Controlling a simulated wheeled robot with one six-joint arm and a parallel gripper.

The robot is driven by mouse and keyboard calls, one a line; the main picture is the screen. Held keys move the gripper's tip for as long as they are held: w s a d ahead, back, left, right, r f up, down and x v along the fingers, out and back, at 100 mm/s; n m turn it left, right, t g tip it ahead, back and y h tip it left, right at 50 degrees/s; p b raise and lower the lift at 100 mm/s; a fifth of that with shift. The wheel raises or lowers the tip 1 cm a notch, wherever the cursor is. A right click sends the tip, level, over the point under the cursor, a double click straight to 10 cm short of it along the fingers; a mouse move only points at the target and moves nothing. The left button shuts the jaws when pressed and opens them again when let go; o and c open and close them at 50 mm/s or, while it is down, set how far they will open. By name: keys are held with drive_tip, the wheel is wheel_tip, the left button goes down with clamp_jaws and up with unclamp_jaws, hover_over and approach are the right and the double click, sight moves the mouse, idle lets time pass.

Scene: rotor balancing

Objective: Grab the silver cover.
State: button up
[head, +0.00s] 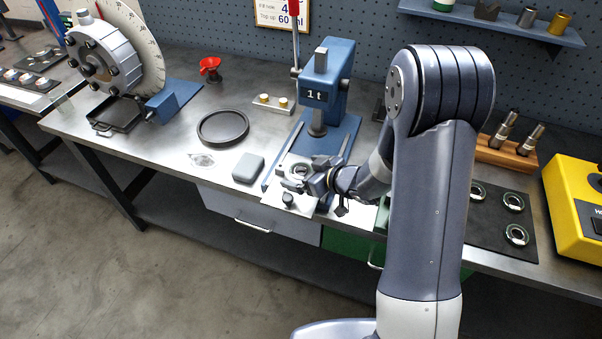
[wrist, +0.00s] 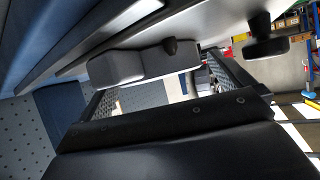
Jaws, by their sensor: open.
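My gripper (head: 296,178) is open, low in front of the blue press (head: 330,85), with its fingers pointing left. In the wrist view, its two dark ribbed fingers (wrist: 165,88) are apart. No thing is clearly marked as the silver cover. A small shiny clear or silver piece (head: 201,159) lies on the bench left of a grey rounded block (head: 248,168). A ring-like metal part (head: 299,170) at the press is partly hidden by my gripper.
A dark mat with metal rings (head: 514,202), a wooden stand (head: 503,157) and a yellow machine (head: 575,190) are at right. The bench's front left is fairly clear.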

drive_tip(key=shift+c, duration=0.6)
drive_tip(key=shift+r, duration=0.1)
drive_tip(key=c, duration=1.1)
